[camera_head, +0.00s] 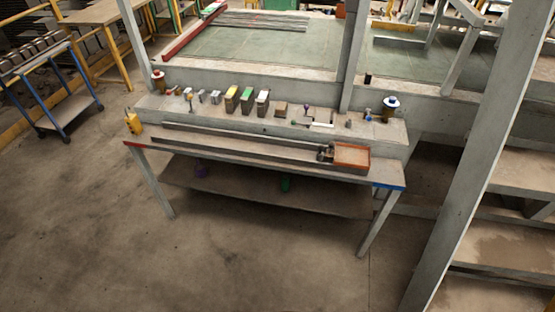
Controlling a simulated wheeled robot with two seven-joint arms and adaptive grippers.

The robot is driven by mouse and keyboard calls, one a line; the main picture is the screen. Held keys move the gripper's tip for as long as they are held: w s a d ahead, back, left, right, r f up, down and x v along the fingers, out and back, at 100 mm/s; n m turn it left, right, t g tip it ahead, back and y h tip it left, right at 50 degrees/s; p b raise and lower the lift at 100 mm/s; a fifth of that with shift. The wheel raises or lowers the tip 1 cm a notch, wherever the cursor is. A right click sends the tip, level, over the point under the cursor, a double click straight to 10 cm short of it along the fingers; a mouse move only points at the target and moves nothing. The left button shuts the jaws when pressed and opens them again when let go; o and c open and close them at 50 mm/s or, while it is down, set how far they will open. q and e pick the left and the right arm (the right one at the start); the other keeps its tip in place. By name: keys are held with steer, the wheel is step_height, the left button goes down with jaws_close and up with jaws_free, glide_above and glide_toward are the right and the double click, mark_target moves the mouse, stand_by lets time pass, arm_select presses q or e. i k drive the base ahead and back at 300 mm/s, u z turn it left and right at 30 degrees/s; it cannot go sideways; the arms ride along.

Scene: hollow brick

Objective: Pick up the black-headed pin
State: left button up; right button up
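No gripper of mine shows in the head view. A long grey workbench (220,157) stands ahead, some way off, with a raised back shelf (150,103) holding a row of small objects. I cannot clearly make out a black-headed pin; the objects are too small to tell. A small dark cylinder (367,78) stands on the ledge behind the bench.
Yellow, green and white-topped boxes (247,99) stand mid-shelf. An orange-rimmed tray (352,156) lies at the bench's front right. A blue cart (65,97) is at far left. A grey post (478,150) and shelves (505,222) flank the right. Floor (100,235) before the bench is clear.

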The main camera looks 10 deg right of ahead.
mark_target(321, 147)
steer(key=u, duration=0.95)
steer(key=i, duration=1.2)
steer(key=z, duration=0.75)
steer(key=i, duration=0.65)
steer(key=z, duration=0.7)
